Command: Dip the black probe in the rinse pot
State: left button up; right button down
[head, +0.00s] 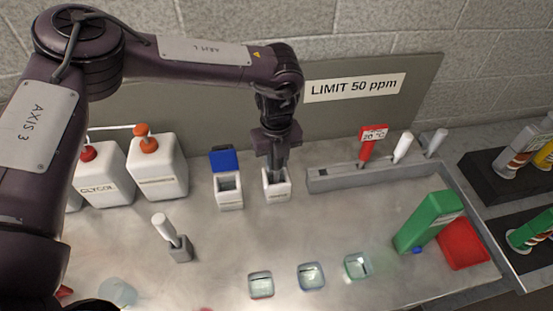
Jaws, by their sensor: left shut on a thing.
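My left gripper (275,158) points straight down and is shut on a dark, slim thing, apparently the black probe (277,174). The fingers hide most of it. Its lower end is inside the mouth of a small open white pot (277,189), which has a label too small to read; this looks like the rinse pot. How deep the tip goes cannot be seen. Another white pot (229,194) with a raised blue lid stands just left of it. My right gripper is not in view.
A grey rack (350,179) holds red, white and grey handled probes at the right. A white-handled probe (165,230) stands in a small holder. White jugs (157,168) stand left. Small glass cups (311,276) line the front. A green box (428,221) and red tray (463,243) are right.

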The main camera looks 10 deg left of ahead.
pick_arm(q)
jog(key=shift+r+p, duration=3.6)
jog(key=shift+r, duration=1.75)
